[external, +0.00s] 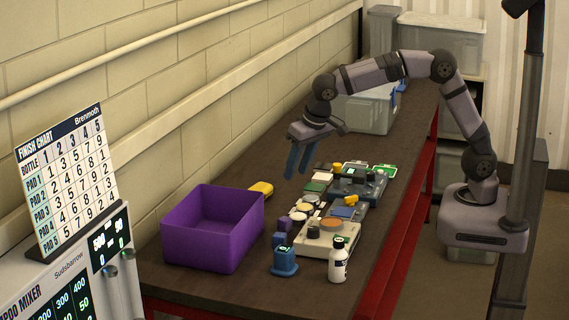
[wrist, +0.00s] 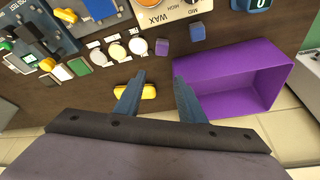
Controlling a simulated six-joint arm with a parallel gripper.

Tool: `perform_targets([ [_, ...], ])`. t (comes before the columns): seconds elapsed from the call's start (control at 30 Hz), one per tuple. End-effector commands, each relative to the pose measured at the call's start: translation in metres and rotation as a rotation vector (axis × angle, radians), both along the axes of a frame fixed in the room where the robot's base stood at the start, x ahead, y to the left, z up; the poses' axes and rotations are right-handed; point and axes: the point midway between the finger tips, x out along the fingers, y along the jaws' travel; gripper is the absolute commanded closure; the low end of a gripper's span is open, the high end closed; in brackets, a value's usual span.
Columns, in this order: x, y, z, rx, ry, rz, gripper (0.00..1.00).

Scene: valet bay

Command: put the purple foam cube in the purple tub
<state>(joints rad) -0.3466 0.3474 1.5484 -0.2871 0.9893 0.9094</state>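The purple foam cube (external: 285,223) sits on the dark bench to the right of the purple tub, and also shows in the wrist view (wrist: 162,47) beyond the fingertips. A bluer cube (external: 279,239) stands just nearer the external camera, also in the wrist view (wrist: 197,31). The open-topped purple tub (external: 213,240) looks empty; it lies at the right of the wrist view (wrist: 232,100). My gripper (external: 297,175) is raised above the bench behind the cubes, fingers pointing down. In the wrist view its fingers (wrist: 160,80) are apart with nothing held.
A yellow object (external: 261,189) lies behind the tub. Cluttered trays (external: 358,186) and a cream wax unit (external: 326,237) stand right of the cubes. A blue dispenser (external: 285,261) and a white bottle (external: 338,265) stand in front. The wall runs along the left.

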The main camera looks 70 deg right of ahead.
Motion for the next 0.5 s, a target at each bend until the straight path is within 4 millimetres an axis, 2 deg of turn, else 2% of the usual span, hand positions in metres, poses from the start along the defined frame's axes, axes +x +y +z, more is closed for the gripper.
perform_targets([
  [0.03, 0.003, 0.011, 0.014, -0.042, -0.033, 0.070, 0.64],
  [0.07, 0.001, 0.005, -0.013, -0.041, -0.014, 0.053, 0.64],
  [0.1, 0.001, 0.004, -0.029, -0.037, -0.013, 0.048, 0.64],
  [0.3, 0.002, 0.004, -0.084, -0.031, -0.016, 0.043, 0.64],
  [0.4, 0.002, 0.004, -0.101, -0.031, -0.017, 0.041, 0.64],
  [0.5, 0.003, 0.004, -0.105, -0.029, -0.021, 0.041, 0.64],
])
